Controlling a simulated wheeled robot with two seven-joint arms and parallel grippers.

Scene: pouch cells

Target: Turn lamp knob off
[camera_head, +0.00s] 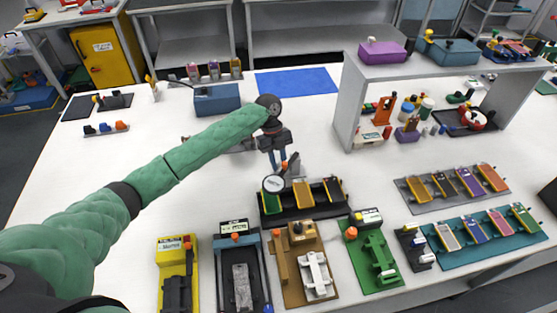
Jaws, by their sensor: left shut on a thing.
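My left arm reaches in from the left over the white table, and its left gripper (279,162) points down just behind a black rack. The gripper is shut on a small part that is too small to identify. A round white-faced disc with a dark rim (273,184) is just below the fingertips, at the rack's back left; I cannot tell whether it is a dial or part of a lamp. No lamp knob can be clearly made out. My right gripper is not in view.
Yellow (176,252), brown (288,240) and green (366,275) stations line the front edge. A blue box (216,99) and blue mat (297,82) lie behind. A grey shelf (346,108) stands right.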

